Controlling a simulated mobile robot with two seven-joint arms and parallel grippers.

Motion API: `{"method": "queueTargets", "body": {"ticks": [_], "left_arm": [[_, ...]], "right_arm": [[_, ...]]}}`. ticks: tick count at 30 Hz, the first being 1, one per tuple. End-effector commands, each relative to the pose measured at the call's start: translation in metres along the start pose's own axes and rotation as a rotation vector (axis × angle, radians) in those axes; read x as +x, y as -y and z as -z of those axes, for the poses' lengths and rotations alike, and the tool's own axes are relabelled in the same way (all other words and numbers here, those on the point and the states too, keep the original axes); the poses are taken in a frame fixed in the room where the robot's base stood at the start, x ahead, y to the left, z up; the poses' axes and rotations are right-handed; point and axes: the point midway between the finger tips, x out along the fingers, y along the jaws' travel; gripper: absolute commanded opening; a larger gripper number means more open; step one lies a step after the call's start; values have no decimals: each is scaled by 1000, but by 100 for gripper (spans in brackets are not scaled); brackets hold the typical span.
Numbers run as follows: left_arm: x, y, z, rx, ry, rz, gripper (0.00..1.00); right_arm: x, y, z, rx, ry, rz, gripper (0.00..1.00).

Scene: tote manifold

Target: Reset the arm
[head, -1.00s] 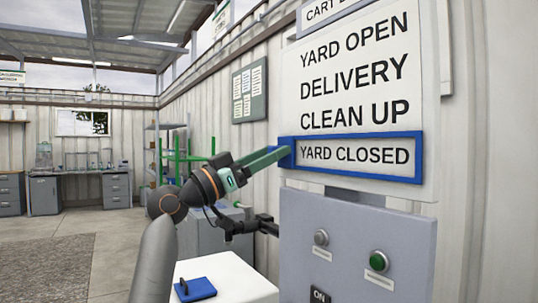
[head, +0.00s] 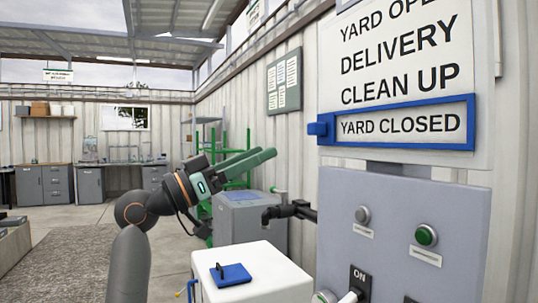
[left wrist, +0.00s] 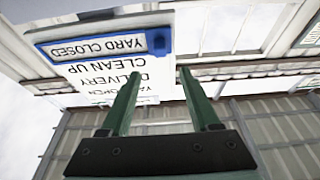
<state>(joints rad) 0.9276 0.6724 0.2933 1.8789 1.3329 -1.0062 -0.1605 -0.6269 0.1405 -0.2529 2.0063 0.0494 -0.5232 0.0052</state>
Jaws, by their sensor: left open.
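My left gripper (head: 262,160) is raised in the middle of the head view, its green fingers pointing right toward the sign board (head: 400,70). It is empty and apart from the board. In the left wrist view its two fingers (left wrist: 158,80) stand spread with nothing between them. A blue frame (head: 398,105) with a small tab on its left side surrounds the words YARD CLOSED on the board. The frame also shows in the left wrist view (left wrist: 158,41), beyond the fingertips. My right gripper is in neither view.
Below the sign is a grey control panel (head: 400,225) with a green button (head: 426,235) and an ON switch (head: 358,278). A white box (head: 255,272) with a blue lid piece (head: 231,274) stands in front. A black pipe fitting (head: 288,211) juts from the wall.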

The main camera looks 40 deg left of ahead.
Motion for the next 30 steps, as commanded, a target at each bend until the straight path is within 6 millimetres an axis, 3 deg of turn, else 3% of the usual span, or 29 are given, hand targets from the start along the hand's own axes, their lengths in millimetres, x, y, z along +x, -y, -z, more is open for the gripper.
{"method": "queueTargets", "body": {"ticks": [16, 19, 23, 30], "left_arm": [[-1, 0, 0, -1, 1, 1, 62], [1, 0, -12, -3, 25, 6, 62], [7, -1, -62, -11, 123, 26, 62], [-4, -15, -208, -24, 424, 89, 62]], "right_arm": [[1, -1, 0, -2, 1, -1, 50], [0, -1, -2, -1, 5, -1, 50], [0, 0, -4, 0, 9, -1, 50], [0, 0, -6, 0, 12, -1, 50]]}}
